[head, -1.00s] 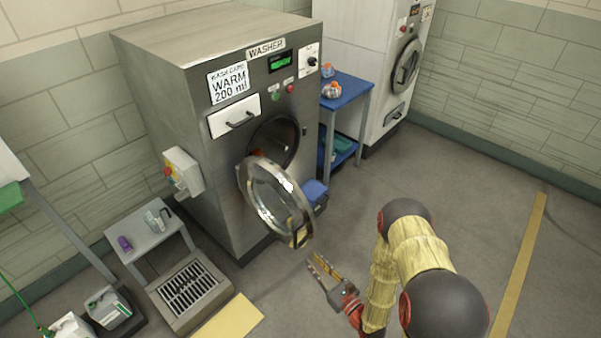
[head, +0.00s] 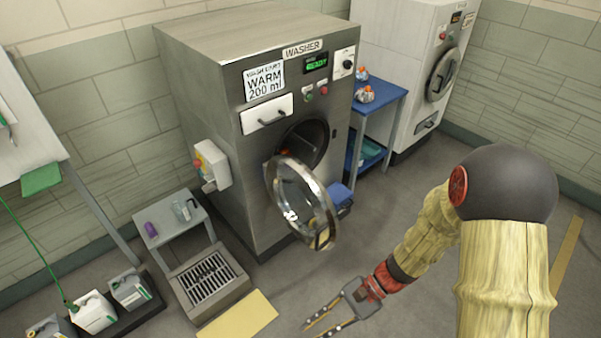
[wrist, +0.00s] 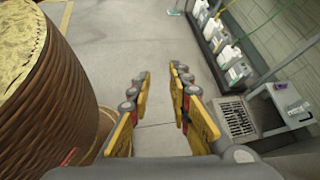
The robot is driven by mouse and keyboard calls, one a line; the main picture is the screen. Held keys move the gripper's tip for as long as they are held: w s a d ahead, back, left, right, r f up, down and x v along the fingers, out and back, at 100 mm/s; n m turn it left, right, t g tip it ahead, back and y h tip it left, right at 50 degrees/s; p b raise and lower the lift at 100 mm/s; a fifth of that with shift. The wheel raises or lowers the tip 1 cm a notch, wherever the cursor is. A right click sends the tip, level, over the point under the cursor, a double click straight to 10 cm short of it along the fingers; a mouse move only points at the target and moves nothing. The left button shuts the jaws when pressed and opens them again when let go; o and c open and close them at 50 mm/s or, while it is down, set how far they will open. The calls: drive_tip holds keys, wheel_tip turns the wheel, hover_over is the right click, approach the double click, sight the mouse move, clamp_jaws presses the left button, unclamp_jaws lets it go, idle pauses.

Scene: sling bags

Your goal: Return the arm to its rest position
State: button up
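My gripper (head: 325,319) is low at the bottom middle of the head view, in front of the washer and above the grey floor. Its two fingers are apart with nothing between them; the wrist view also shows the gripper (wrist: 160,95) with bare floor between its fingers. My arm, in a yellowish cover, reaches in from the right of the head view and is bent at a dark joint. The wrist view shows part of my arm close by at the left.
The washer (head: 215,100) stands with its round door (head: 303,205) open toward the room. A grey side table (head: 170,222), a floor drain (head: 208,280), a yellow mat (head: 238,318) and several white jugs (head: 93,312) are at the left. A blue table (head: 385,100) stands behind right. Open floor lies in front.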

drive_tip(key=d+r+n+t+h, duration=0.4)
drive_tip(key=d+r+n+h, duration=0.45)
drive_tip(key=d+r, duration=0.4)
wheel_tip(320, 180, up, 16)
drive_tip(key=d+n+t+h, duration=0.2)
drive_tip(key=t, duration=0.4)
drive_tip(key=shift+d+f+t, duration=0.2)
drive_tip(key=shift+f+t, duration=0.05)
drive_tip(key=shift+t, duration=0.05)
